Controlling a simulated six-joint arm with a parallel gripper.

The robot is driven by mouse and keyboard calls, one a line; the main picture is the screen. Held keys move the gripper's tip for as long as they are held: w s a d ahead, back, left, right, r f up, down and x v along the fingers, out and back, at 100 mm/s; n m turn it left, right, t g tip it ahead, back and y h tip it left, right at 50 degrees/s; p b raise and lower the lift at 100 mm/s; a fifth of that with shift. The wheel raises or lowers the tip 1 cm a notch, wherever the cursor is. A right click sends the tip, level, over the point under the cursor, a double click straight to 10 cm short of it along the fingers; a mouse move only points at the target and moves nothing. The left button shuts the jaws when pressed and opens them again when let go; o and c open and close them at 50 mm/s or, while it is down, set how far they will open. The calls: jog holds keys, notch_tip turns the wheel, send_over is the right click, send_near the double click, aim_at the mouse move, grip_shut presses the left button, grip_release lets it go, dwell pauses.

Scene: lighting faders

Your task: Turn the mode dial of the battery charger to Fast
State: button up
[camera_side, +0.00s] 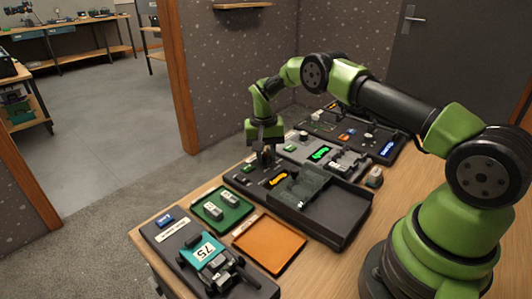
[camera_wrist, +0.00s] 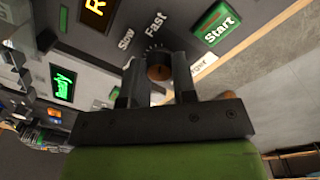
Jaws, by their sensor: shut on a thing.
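The battery charger is a dark panel (camera_wrist: 110,45) in the wrist view, with white words Slow (camera_wrist: 126,38) and Fast (camera_wrist: 154,24) printed on it. Its mode dial (camera_wrist: 159,73), round with a brownish face, sits below these words. My gripper (camera_wrist: 160,70) is shut on the dial, one dark finger on each side. The fingers hide the dial's sides, and I cannot tell which word it points at. In the side view my gripper (camera_side: 265,157) points down at the charger's back part, where the dial is hidden.
A green Start button (camera_wrist: 216,22) lies right of the dial. An orange display (camera_side: 277,179) is lit on the charger. A grey unit with a green display (camera_side: 320,153) stands behind; an orange tray (camera_side: 269,243) and a green tray (camera_side: 221,212) lie in front.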

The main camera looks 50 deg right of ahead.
jog(key=o, duration=0.9)
jog(key=r, duration=1)
jog(key=shift+w+a, duration=0.2)
notch_tip(320, 180, up, 12)
jog(key=f+n+t, duration=0.1)
jog(key=n+t, duration=0.1)
send_over(264, 155)
jog(key=s+a, duration=0.3)
jog(key=a, duration=0.2)
jog(key=s+a+r+t, duration=0.2)
jog(key=s+a+r, duration=0.2)
jog(key=s+r, duration=0.35)
jog(key=s+a+n+t, duration=0.1)
jog(key=s, duration=0.4)
jog(key=s+a+n+t+y, duration=0.1)
jog(key=s+a, duration=0.1)
jog(key=s, duration=0.4)
jog(key=s+a+n+t+y, duration=0.1)
jog(key=s, duration=0.5)
jog(key=shift+s+a+f+t, duration=0.1)
jog(key=shift+s+a+t, duration=0.2)
jog(key=shift+a, duration=0.1)
